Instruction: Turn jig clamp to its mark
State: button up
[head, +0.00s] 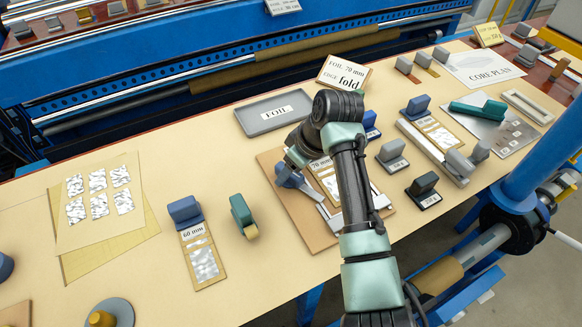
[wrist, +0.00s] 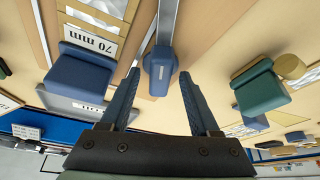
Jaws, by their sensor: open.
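The jig clamp (wrist: 160,68) is a blue-grey block with a small pale label on a long metal bar. It lies on the tan jig board (head: 271,158), by the 70 mm card. In the wrist view it shows between my open fingertips (wrist: 159,80), with a visible gap on each side. I cannot tell how far below the tips it sits. In the head view the clamp (head: 288,177) is right under my gripper (head: 294,160), partly covered by it. I cannot make out its mark.
A grey FOIL tray (head: 245,122) lies behind the board. A green roller (head: 242,212) and a blue-ended 60 mm card (head: 185,212) lie to the left. Grey and black weights (head: 392,156) stand to the right.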

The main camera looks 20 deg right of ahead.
jog(key=shift+f, duration=0.2)
jog(key=shift+c, duration=0.3)
grip_shut()
jog(key=shift+r, duration=0.1)
dwell(1.0)
